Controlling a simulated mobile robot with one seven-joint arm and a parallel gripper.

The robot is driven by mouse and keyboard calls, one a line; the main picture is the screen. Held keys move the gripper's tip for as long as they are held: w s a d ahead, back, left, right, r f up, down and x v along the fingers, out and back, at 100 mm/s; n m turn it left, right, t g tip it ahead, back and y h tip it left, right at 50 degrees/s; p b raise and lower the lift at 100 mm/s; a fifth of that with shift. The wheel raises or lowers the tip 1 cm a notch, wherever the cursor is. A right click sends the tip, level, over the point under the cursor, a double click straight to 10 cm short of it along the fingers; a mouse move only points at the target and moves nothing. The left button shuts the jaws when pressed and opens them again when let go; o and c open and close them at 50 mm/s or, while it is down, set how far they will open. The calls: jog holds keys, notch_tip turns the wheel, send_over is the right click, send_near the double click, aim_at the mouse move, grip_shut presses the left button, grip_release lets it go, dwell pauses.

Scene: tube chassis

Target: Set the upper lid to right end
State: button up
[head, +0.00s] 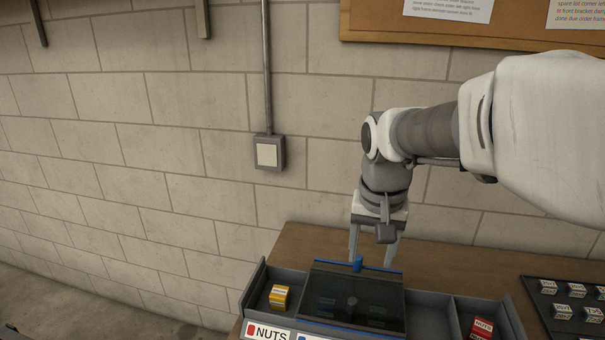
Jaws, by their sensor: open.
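A grey tray (262,285) stands on the wooden bench. A dark see-through lid (330,278) with a blue back edge and a small blue knob (358,263) covers its middle part. A rounded grey shape shows at the lid's middle; I cannot tell whether it belongs to a second, lower lid. My gripper (372,258) points down at the lid's back edge. Its fingers are apart, one on each side of the blue knob in the picture. I cannot tell whether they touch anything. The front of the tray is cut off by the picture's edge.
A yellow box (280,297) lies in the tray's uncovered left end, and a red box (482,328) in its right end. A NUTS label (268,331) is on the front left. A dark board (570,302) with several small labelled blocks lies to the right. A block wall stands behind.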

jog(key=m+g+p, duration=0.1)
jog(key=g+p, duration=0.1)
send_over(353, 301)
jog(key=s, duration=0.1)
notch_tip(353, 301, down, 2)
jog(key=w+f, duration=0.1)
jog(key=shift+m, duration=0.3)
notch_tip(353, 301, down, 18)
jog(key=shift+r, duration=0.25)
jog(key=shift+c, duration=0.2)
grip_shut()
dwell(0.8)
